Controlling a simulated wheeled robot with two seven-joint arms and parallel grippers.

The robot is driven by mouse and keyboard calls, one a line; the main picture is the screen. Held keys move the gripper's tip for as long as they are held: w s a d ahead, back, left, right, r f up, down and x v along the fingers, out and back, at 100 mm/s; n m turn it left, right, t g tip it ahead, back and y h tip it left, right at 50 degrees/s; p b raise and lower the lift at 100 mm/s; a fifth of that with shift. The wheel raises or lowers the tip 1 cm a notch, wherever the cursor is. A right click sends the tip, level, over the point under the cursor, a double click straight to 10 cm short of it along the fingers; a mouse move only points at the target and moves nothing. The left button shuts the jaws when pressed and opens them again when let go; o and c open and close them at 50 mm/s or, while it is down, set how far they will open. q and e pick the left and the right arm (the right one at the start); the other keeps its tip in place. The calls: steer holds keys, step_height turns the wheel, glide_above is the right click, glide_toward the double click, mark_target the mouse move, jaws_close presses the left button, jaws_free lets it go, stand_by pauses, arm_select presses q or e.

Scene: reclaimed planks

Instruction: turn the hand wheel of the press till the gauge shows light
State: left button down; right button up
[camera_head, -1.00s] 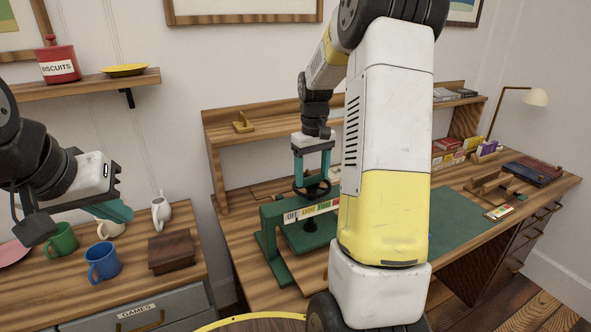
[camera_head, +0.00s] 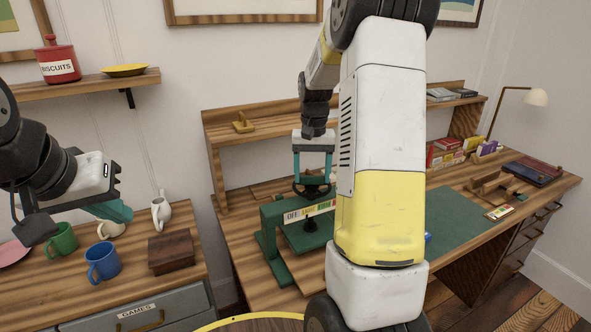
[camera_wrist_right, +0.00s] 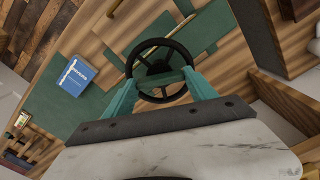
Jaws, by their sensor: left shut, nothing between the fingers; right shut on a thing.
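The green press (camera_head: 268,238) stands on the desk, with its black hand wheel (camera_head: 312,191) on top. My right gripper (camera_head: 313,180) points down from above and is shut on the hand wheel. In the right wrist view, the teal fingers reach the spoked wheel (camera_wrist_right: 160,66). The gauge strip (camera_head: 306,212) on the press front shows OFF, a yellow LIGHT field and a green field. My right arm hides its right end, and I cannot make out where a pointer stands. My left gripper (camera_head: 118,211) is shut and empty above the left cabinet, away from the press.
A green mat (camera_head: 465,225) covers the desk to the right. A blue box (camera_wrist_right: 76,76) lies on it.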

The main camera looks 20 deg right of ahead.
steer(key=shift+m, duration=0.8)
steer(key=o, duration=1.4)
steer(key=shift+c, duration=0.2)
steer(key=shift+r, duration=3.9)
